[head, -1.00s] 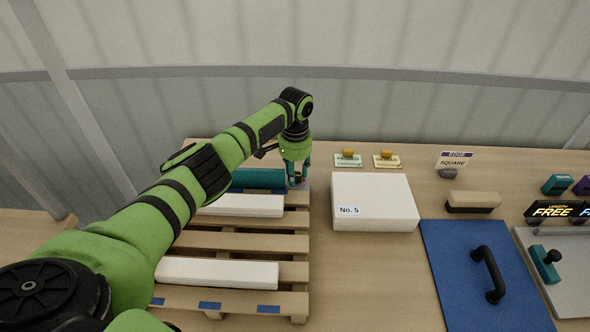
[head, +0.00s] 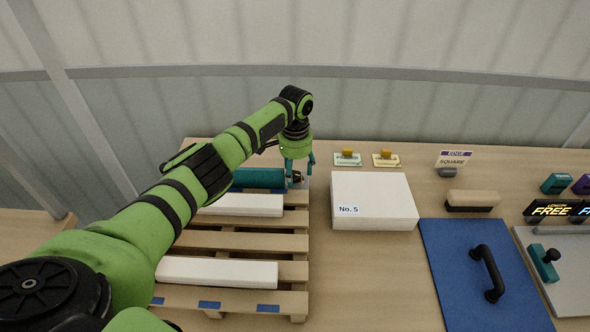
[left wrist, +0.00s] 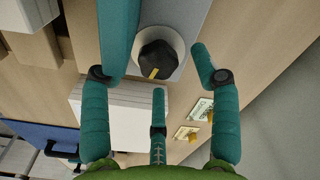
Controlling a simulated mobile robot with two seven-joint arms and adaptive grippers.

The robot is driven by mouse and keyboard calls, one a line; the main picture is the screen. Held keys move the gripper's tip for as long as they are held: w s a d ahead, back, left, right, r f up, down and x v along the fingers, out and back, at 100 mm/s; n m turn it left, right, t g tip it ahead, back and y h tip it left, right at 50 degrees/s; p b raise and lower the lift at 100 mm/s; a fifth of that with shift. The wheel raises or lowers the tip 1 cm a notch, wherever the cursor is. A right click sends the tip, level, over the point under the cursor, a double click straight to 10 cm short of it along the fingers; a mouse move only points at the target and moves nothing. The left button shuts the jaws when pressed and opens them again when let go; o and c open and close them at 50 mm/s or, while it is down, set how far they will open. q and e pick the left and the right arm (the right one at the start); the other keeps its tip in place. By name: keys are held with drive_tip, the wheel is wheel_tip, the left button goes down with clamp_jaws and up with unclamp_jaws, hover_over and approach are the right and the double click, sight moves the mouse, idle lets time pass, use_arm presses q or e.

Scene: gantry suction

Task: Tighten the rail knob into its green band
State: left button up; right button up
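The rail knob (left wrist: 158,61) is black with a yellow mark, in front of a pale round collar (left wrist: 176,42) in the left wrist view. The mark points toward the lower left of that picture. In the head view the knob (head: 297,177) is small and dark, at the right end of a teal block (head: 258,178) on the pallet. My left gripper (left wrist: 158,75) is open, its teal fingers spread around the knob with a visible gap on the right. It also shows in the head view (head: 300,172). I cannot make out a green band. My right gripper is out of view.
White bars (head: 217,272) lie on the wooden pallet (head: 262,243). A white stack labelled No. 5 (head: 385,195) stands just right of it. Two small cards (head: 347,159) lie behind the stack. A blue mat (head: 455,265) with a black handle (head: 489,272) is further right.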

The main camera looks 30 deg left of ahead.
sight(295, 173)
use_arm(q)
wheel_tip(295, 173, up, 12)
idle(0.6)
drive_tip(key=shift+f, duration=0.1)
